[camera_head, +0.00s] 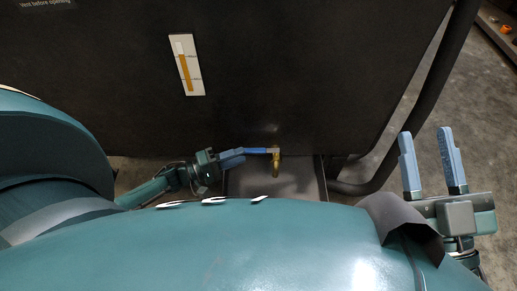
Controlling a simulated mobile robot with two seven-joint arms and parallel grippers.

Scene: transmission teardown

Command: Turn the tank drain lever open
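The tank (300,70) is a large dark panel filling the upper middle of the view. A brass drain valve (276,164) comes out at its lower edge, with a blue lever (257,151) pointing left, roughly level. My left gripper (238,157) is at the left end of the lever, its blue fingers close to or touching it. The fingers overlap in this view, so I cannot tell whether they are closed on the lever. My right gripper (430,163) is open and empty at the right, well apart from the valve.
A sight gauge (186,66) with a yellow column is on the tank face. A dark tubular frame (437,95) runs down the tank's right side, near my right gripper. A grey tray (300,181) is below the valve. Bare floor (475,110) shows at right.

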